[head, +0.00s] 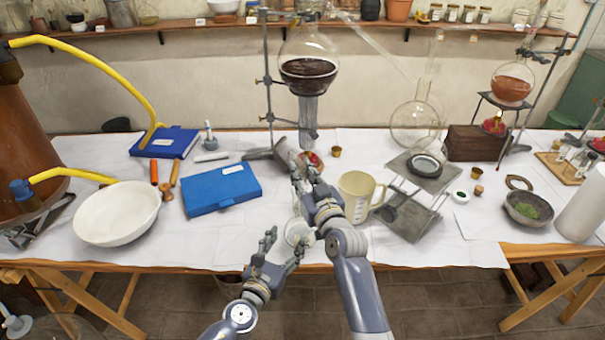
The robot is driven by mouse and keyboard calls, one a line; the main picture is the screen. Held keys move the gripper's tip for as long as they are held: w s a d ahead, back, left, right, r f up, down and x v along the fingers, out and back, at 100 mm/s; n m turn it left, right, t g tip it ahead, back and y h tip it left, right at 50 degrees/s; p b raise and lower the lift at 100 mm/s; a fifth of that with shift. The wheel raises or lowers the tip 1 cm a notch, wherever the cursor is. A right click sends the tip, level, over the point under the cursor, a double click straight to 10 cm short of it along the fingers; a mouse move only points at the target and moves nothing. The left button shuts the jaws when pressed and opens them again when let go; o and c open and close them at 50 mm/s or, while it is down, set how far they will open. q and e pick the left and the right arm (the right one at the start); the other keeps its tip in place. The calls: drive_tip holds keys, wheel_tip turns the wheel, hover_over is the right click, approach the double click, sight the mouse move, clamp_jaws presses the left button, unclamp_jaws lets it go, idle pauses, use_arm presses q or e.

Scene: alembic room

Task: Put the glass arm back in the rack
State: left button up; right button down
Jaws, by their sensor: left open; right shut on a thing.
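My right gripper (304,173) is shut over the middle of the table. A clear glass piece with a round end (297,233) shows just below and left of its wrist; it looks like the glass arm, held by this gripper, but the fingers hide the grip. My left gripper (284,246) is open at the table's front edge, fingers pointing up, close below the round glass end. I cannot tell whether they touch. A metal frame with a tilted top (437,184) stands right of the beaker; I cannot tell whether it is the rack.
A measuring beaker (355,198) stands just right of my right gripper. A stand with a dark-filled flask (308,70) rises behind it. A blue case (222,188) and white bowl (117,213) lie left. A round flask (416,124) stands behind right. Bare white cloth lies front right.

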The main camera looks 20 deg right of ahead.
sight(304, 163)
drive_tip(key=shift+r, duration=0.1)
wheel_tip(304, 163, up, 4)
drive_tip(key=p, duration=0.4)
use_arm(q)
drive_tip(key=r, duration=0.1)
drive_tip(key=s+r, duration=0.1)
drive_tip(key=r, duration=0.1)
drive_tip(key=a+r, duration=0.1)
drive_tip(key=shift+s+r, duration=0.15)
drive_tip(key=shift+s, duration=0.1)
drive_tip(key=shift+a, duration=0.1)
